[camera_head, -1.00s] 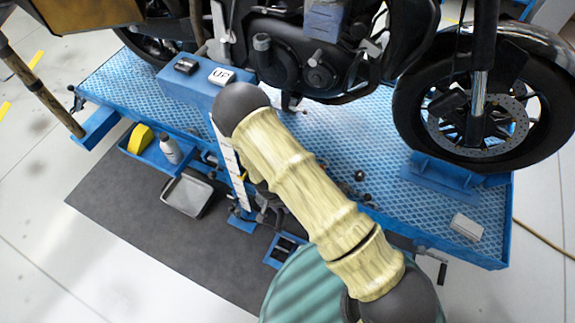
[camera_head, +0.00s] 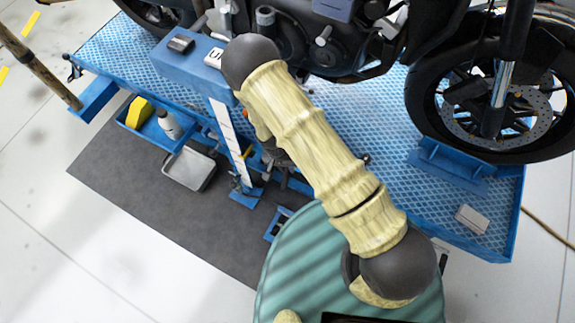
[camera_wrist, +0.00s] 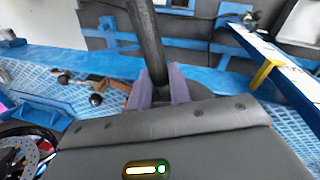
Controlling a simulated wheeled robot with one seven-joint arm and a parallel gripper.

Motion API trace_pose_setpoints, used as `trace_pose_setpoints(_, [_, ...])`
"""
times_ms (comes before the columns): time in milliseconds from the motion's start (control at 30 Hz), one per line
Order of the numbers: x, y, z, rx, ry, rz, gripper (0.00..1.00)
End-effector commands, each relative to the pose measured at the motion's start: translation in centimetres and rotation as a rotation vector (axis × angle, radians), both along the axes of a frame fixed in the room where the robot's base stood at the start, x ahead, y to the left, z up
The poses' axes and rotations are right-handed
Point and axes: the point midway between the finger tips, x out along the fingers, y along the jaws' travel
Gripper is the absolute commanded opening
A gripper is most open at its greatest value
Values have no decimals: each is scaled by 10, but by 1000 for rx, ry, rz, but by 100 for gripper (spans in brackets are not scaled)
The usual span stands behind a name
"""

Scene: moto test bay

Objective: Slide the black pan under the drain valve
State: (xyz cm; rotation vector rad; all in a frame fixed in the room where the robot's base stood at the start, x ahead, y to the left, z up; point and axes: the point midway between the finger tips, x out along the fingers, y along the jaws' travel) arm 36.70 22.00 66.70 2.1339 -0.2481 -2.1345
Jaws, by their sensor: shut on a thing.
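A shallow pan (camera_head: 190,168) with a dark rim and a light grey inside lies on the dark mat, beside the front edge of the blue lift. It is the only pan I can make out. I cannot pick out the drain valve; the engine's underside is partly behind my arm in the head view. My gripper (camera_wrist: 163,90) shows in the wrist view with its purple fingers closed on a dark round bar (camera_wrist: 148,35). What the bar belongs to is unclear. In the head view my arm hides the gripper, which is to the right of the pan.
A motorcycle (camera_head: 330,40) stands on the blue lift platform (camera_head: 400,200). A blue side tray (camera_head: 150,140) holds a yellow item (camera_head: 140,112) and a bottle (camera_head: 170,124). A blue post with a white strip (camera_head: 228,135) stands right of the pan. The mat (camera_head: 150,200) is clear in front.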

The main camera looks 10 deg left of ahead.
Motion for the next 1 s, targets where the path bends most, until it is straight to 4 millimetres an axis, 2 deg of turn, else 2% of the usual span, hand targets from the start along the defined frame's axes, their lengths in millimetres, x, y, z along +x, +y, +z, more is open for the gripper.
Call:
trace_pose_setpoints(167, [7, 0, -3, 1, -1, -1, 0])
trace_pose_setpoints(1000, [72, -3, -22, 1, -2, -4, 0])
